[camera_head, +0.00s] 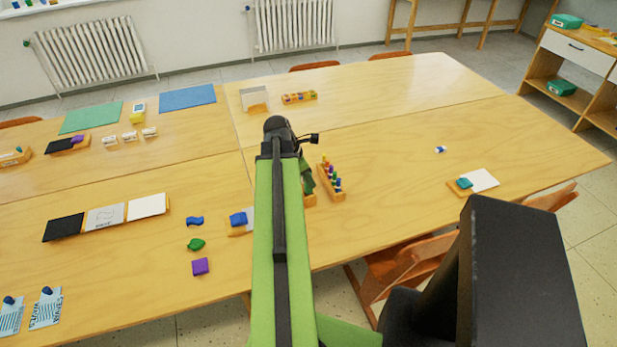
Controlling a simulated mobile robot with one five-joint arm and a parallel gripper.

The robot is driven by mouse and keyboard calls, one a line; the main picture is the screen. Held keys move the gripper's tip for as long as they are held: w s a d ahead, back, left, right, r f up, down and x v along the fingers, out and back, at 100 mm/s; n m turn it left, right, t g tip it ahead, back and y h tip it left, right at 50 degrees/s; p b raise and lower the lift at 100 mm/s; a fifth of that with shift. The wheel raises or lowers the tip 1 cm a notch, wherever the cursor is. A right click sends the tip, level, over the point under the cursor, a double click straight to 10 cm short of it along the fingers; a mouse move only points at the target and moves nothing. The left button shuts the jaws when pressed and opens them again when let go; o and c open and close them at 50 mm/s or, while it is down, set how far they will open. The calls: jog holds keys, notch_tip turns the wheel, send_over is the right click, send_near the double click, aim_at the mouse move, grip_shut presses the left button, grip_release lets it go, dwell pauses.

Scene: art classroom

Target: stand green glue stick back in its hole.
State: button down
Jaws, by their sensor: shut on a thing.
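My green arm reaches up over the table, and its end bends down behind the upper link. My gripper is hidden there, so its jaws and anything in them do not show. A wooden holder (341,196) stands just right of the arm, with several small upright coloured sticks in it, yellow, red and blue among them. I cannot make out a free hole in it. I cannot pick out a green glue stick for certain.
A small blue-and-white thing (440,149) lies on the table to the right, beyond an orange tray (458,189). Blue, green and purple pieces (200,266) lie left of the arm. An orange box (299,97) stands farther back. The right table surface is mostly clear.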

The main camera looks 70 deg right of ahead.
jog(key=shift+f+b, duration=1.4)
jog(key=shift+b, duration=0.05)
dwell(2.3)
dwell(0.3)
jog(key=c, duration=1.1)
grip_release()
jog(key=shift+o, duration=1.1)
jog(key=shift+r, duration=0.1)
